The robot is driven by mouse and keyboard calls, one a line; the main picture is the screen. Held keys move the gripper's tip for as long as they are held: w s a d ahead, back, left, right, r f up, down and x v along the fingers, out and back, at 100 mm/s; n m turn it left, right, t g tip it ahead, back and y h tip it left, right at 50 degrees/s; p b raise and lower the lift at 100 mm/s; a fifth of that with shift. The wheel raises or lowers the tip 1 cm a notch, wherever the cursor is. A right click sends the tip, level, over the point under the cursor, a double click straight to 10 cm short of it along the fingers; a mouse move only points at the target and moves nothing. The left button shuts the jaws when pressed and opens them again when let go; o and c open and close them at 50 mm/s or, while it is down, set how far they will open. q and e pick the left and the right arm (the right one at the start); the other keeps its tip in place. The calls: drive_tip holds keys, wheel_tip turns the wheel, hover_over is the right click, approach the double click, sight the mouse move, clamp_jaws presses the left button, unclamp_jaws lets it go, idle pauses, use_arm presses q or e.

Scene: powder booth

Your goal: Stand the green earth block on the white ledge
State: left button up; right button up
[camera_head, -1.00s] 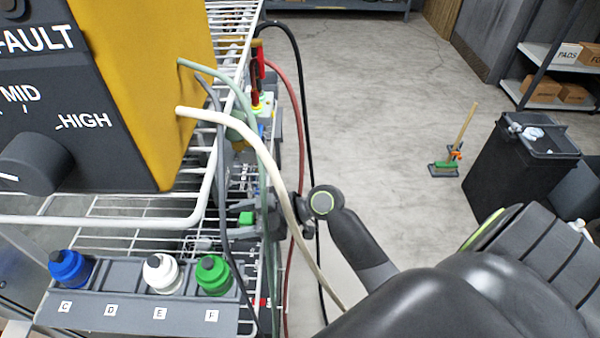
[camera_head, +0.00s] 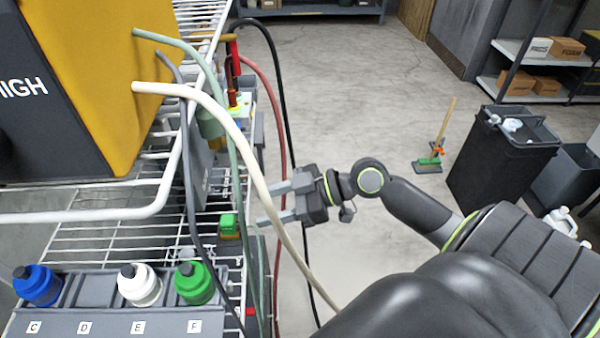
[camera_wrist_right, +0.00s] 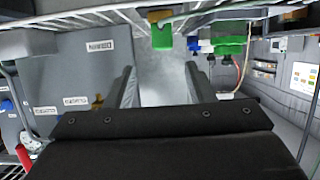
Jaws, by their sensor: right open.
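The green earth block (camera_head: 228,224) has a green top and an orange lower part. It stands beside the white wire rack, left of my right gripper (camera_head: 268,206). My right gripper is open and empty, its fingers pointing left toward the block with a gap between. The pale hose crosses in front of the fingers. In the right wrist view, a green and orange block (camera_wrist_right: 162,36) is beyond the open fingers (camera_wrist_right: 159,72), near a white bar. I cannot clearly tell the white ledge apart from the white rack parts. My left gripper is not in view.
A pale hose (camera_head: 262,185), a green hose (camera_head: 238,160) and a dark cable (camera_head: 188,170) hang close to the block. The rack (camera_head: 110,232) carries a yellow cabinet (camera_head: 100,70). A tray holds blue, white and green bottles.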

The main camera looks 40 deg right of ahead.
drive_tip(key=v, duration=0.6)
drive_tip(key=shift+a, duration=0.1)
idle(0.4)
